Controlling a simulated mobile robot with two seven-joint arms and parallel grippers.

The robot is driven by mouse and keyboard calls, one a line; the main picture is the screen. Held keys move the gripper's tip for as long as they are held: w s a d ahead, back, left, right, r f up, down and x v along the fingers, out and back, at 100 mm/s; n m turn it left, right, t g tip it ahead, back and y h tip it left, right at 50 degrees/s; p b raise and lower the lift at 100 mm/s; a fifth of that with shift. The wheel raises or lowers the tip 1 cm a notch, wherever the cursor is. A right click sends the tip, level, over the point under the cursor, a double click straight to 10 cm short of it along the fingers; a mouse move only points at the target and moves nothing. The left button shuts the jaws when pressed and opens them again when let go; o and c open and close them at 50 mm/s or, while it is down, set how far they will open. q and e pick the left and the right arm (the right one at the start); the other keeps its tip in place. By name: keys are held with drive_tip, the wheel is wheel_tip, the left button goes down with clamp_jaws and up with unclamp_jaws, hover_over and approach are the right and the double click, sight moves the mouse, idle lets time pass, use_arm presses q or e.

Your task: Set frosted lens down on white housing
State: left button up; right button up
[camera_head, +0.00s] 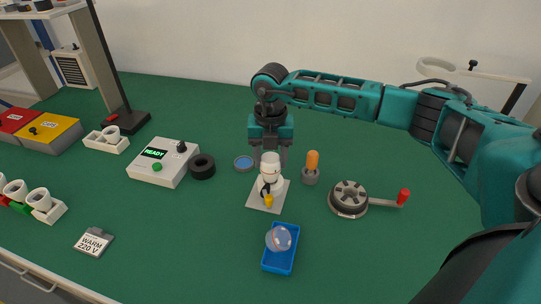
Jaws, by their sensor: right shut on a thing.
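My right gripper (270,157) points down in the middle of the table, its fingers shut on either side of a white rounded piece, which I take to be the frosted lens (270,160). The lens is at the top of the white housing (271,178), which stands upright on a pale square base (257,200). The two look lined up; I cannot tell whether they touch or a small gap is left. A dark part with a yellow tip is at the housing's front. My left gripper is not in view.
A blue tray (268,264) with a clear dome (279,238) lies in front. An orange-handled tool (312,162) and a round crank device (348,198) stand right. A black ring (202,167) and a READY box (163,162) are left.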

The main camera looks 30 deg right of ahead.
sight(271, 158)
drive_tip(key=o, duration=1.1)
wheel_tip(271, 158, up, 13)
drive_tip(key=shift+f, duration=0.1)
drive_tip(key=shift+s, duration=0.1)
idle(0.5)
